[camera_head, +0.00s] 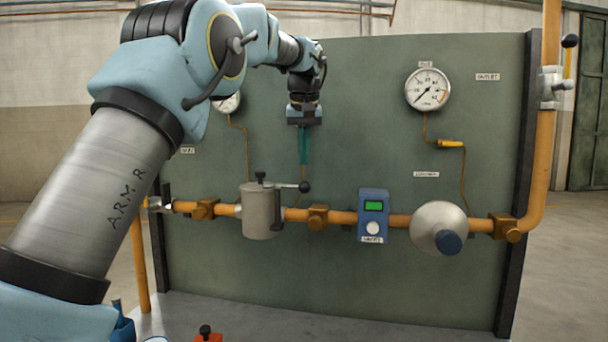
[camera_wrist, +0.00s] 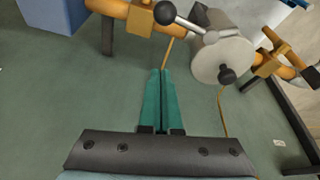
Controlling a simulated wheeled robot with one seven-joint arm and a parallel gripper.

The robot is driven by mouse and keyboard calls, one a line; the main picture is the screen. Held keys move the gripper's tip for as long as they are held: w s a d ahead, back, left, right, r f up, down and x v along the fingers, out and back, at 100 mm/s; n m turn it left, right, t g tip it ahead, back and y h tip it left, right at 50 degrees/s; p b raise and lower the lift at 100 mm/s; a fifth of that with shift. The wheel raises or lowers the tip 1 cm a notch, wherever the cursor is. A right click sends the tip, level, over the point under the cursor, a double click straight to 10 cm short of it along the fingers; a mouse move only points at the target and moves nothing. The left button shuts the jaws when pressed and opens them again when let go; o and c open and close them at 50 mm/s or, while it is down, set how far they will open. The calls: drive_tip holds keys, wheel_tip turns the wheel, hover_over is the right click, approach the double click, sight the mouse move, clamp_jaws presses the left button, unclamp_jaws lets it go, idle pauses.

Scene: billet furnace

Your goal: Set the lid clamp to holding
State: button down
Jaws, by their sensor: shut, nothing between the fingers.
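A grey metal canister (camera_head: 258,213) sits on the orange pipe, left of the panel's middle. A black knob stands on its lid, and a clamp lever ending in a black ball (camera_head: 304,187) points right across its top. In the wrist view the lid (camera_wrist: 224,62) shows at upper right, with the lever's black ball (camera_wrist: 165,12) near the top edge. My gripper (camera_head: 303,162) points down with its teal fingers shut and empty, its tips a little above the ball in the head view. The fingers (camera_wrist: 161,72) also show in the wrist view. I cannot tell the depth gap to the lever.
A blue box with a green display (camera_head: 373,215) and a silver dome with a blue cap (camera_head: 439,227) sit further right on the pipe. A gauge (camera_head: 427,89) hangs at upper right. The green panel (camera_head: 370,130) stands close behind my gripper. A thin pipe runs behind the fingers.

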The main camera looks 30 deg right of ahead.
sight(285, 187)
drive_tip(key=shift+s+a+f+p, duration=0.2)
drive_tip(key=shift+s+f, duration=0.15)
drive_tip(key=shift+f, duration=0.45)
drive_tip(key=shift+s+a+f+p, duration=0.1)
drive_tip(key=shift+s+a+f, duration=0.25)
drive_tip(key=shift+f, duration=0.4)
drive_tip(key=shift+s+a+f+p, duration=0.15)
drive_tip(key=shift+s+f, duration=0.25)
drive_tip(key=shift+f, duration=0.4)
